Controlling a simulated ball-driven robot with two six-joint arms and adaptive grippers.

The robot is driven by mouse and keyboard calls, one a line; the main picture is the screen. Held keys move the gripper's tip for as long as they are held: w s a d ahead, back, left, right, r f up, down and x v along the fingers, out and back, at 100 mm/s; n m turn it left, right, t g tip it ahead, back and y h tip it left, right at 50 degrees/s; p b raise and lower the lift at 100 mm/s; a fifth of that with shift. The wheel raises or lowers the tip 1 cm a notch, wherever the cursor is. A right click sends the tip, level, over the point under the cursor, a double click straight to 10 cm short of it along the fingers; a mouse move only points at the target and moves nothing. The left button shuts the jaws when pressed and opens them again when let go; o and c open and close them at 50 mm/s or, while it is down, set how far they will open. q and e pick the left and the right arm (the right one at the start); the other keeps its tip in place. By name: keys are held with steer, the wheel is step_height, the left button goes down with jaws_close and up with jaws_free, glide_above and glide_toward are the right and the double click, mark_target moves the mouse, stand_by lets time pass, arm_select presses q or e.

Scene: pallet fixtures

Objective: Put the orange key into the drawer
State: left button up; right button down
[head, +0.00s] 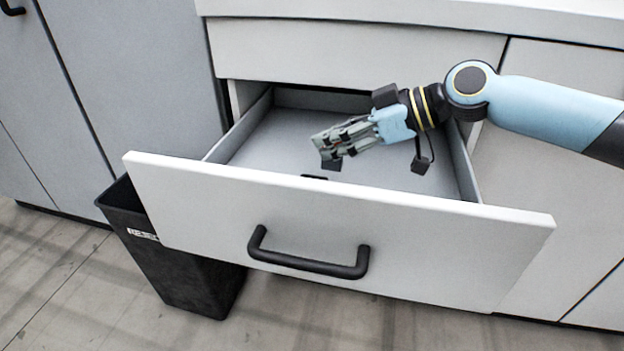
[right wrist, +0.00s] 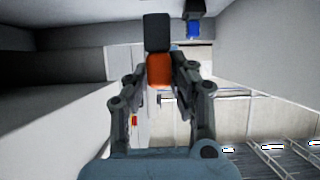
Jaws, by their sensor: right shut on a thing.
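The drawer (head: 200,195) is pulled open, with a black handle on its pale front panel. My right gripper (head: 330,150) reaches in from the right over the open drawer, its fingers pointing left. In the right wrist view its two fingers (right wrist: 159,78) are shut on the orange key (right wrist: 159,70). A black block (right wrist: 158,32) shows directly beyond the orange part. In the head view the orange part is not visible; a dark block (head: 331,163) shows at the fingertips. I cannot tell its exact height above the drawer floor. My left gripper is not in view.
A black bin (head: 180,260) stands on the floor left of the drawer front. Grey cabinet fronts (head: 130,80) surround the drawer, and a pale counter edge (head: 420,12) runs above. A small dark patch (head: 315,177) shows just behind the drawer's front panel.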

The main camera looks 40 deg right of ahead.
steer(key=shift+w+a+f+b, duration=0.2)
steer(key=shift+w+a+f, duration=0.25)
steer(key=shift+f, duration=0.6)
steer(key=shift+w+a+f+b, duration=0.2)
steer(key=shift+w+f, duration=0.45)
steer(key=shift+f, duration=0.35)
steer(key=shift+w+a+f+b, duration=0.2)
steer(key=shift+w+a+f, duration=0.25)
steer(key=shift+f, duration=0.6)
steer(key=shift+w+d, duration=0.1)
steer(key=shift+d, duration=0.05)
steer(key=shift+f, duration=0.25)
steer(key=c, duration=1.2)
jaws_free()
steer(key=shift+r, duration=0.15)
steer(key=shift+o, duration=0.2)
